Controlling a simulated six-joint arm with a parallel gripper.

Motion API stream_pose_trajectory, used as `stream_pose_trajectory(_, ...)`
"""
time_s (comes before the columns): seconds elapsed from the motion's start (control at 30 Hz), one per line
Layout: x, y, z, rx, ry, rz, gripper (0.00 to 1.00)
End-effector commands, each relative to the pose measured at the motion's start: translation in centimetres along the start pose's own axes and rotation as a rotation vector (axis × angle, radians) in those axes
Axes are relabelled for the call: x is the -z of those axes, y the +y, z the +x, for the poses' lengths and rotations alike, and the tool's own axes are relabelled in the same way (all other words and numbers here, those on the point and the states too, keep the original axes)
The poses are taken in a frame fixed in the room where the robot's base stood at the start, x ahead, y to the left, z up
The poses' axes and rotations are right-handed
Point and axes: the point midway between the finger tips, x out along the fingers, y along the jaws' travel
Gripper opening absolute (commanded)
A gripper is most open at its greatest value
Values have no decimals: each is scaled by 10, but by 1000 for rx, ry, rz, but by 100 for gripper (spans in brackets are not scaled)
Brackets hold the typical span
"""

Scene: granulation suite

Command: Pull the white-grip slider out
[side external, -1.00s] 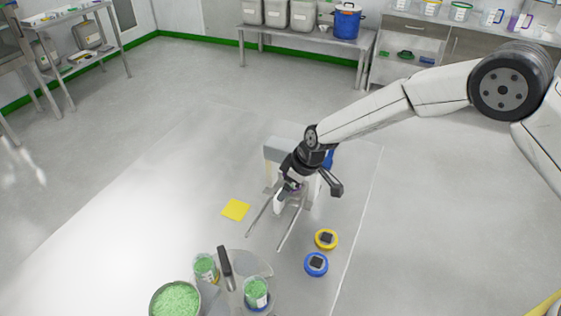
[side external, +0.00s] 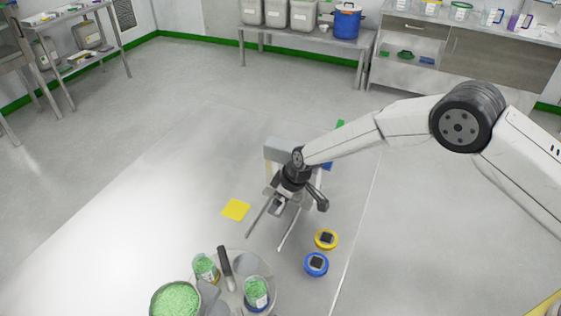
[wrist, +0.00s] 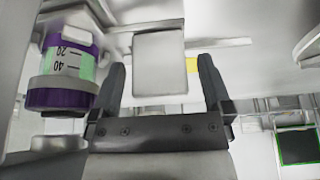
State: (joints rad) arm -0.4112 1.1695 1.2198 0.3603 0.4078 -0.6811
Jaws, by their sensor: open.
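In the wrist view a pale, squarish block (wrist: 160,62), which looks like the white grip of the slider, sits between the two dark fingers of my gripper (wrist: 161,64). The fingers are open, with a gap on each side of the block. In the side view my gripper (side external: 279,203) is at the front of the grey stand, over its two parallel rails (side external: 289,230). The slider is mostly hidden behind my gripper there. A purple-and-white container marked 20 and 40 (wrist: 65,65) is close at the left in the wrist view.
A yellow square (side external: 236,209) lies left of the rails. In front are a bowl of green granules (side external: 175,299), green-filled cups (side external: 256,293) and a dark-handled tool (side external: 225,262).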

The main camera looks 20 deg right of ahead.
Motion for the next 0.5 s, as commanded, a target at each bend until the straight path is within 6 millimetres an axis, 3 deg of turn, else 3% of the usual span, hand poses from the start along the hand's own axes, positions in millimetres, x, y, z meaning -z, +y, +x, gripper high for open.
stream_pose_trajectory(0.13, 0, 0, 0, 0, 0, 0, 97)
stream_pose_trajectory(0.43, 0, 0, 0, 0, 0, 0, 2)
stream_pose_trajectory(0.5, 0, 0, 0, 0, 0, 0, 0)
